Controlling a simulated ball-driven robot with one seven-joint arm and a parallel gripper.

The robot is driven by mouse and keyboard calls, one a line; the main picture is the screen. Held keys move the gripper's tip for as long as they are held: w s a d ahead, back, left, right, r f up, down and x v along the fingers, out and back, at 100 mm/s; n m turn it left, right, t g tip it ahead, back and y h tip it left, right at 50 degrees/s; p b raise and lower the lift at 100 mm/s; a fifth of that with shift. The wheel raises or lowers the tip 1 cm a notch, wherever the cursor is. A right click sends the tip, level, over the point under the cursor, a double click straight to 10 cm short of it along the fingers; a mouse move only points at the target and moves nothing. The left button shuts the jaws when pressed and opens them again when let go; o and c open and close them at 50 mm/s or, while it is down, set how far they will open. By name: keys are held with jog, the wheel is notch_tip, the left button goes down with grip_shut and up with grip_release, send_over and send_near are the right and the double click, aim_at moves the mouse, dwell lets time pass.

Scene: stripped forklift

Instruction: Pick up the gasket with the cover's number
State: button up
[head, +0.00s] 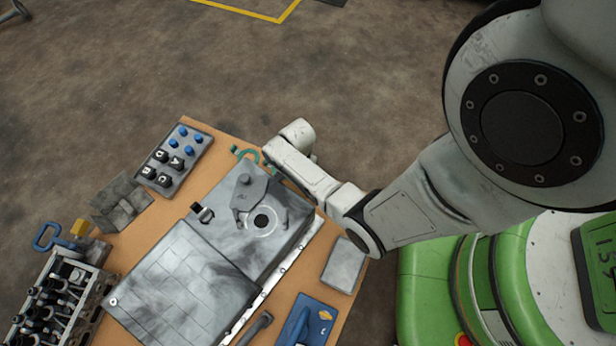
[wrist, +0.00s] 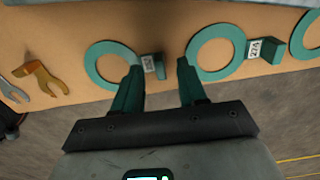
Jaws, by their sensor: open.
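In the wrist view, flat green ring gaskets lie along the edge of a tan board: a left one (wrist: 93,71), a middle one (wrist: 194,50) and one cut off at the right edge (wrist: 296,37). The middle gasket's tag (wrist: 254,48) looks like 274. The left gasket's tag (wrist: 149,64) is too small to read. My gripper (wrist: 157,76) is open and empty, its fingers either side of the left tag. In the head view, green gasket parts (head: 246,153) show beside my arm, which hides the rest. A grey cover (head: 278,208) has a mark too small to read.
The board (head: 216,150) also holds a tray of knobs (head: 181,150), a grey block (head: 121,202), an engine part (head: 58,300), a grey box (head: 343,265) and a blue item (head: 306,322). Bare floor lies beyond the edge.

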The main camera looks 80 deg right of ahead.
jog(key=shift+f, duration=0.55)
jog(key=shift+r, duration=0.1)
grip_shut()
